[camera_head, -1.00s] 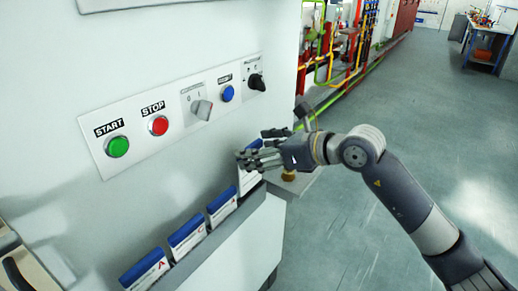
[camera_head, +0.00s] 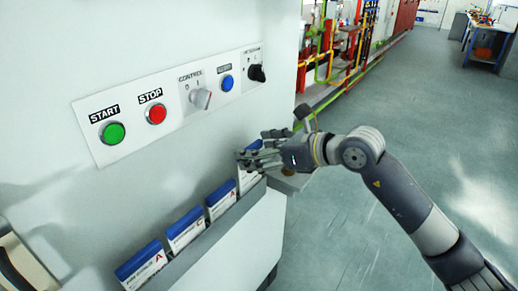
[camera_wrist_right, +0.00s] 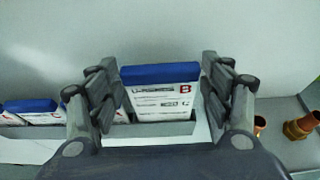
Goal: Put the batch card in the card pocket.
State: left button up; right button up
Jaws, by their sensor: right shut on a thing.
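A white card with a blue top edge and a red B (camera_wrist_right: 160,100) stands between the fingers of my right gripper (camera_wrist_right: 161,82) in the right wrist view. My right gripper (camera_head: 258,157) is shut on this B card (camera_head: 247,183) in the head view, at the far end of a grey trough (camera_head: 222,225). The card's lower edge is at the trough, and I cannot tell whether it is clear of it. Three similar cards stand in the trough, the nearest marked A (camera_head: 142,267). I cannot tell which part is the card pocket. My left gripper is out of view.
A control panel (camera_head: 185,100) with a green START button (camera_head: 113,133), a red STOP button (camera_head: 156,114) and knobs is on the white wall above the trough. Brass fittings (camera_wrist_right: 298,128) lie on a grey ledge right of the gripper. Open floor lies to the right.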

jog(key=shift+f+b, duration=1.8)
jog(key=shift+f, duration=0.8)
jog(key=o, duration=1.2)
jog(key=v, duration=0.8)
jog(key=shift+d+b, duration=0.1)
jog(key=shift+b, duration=0.2)
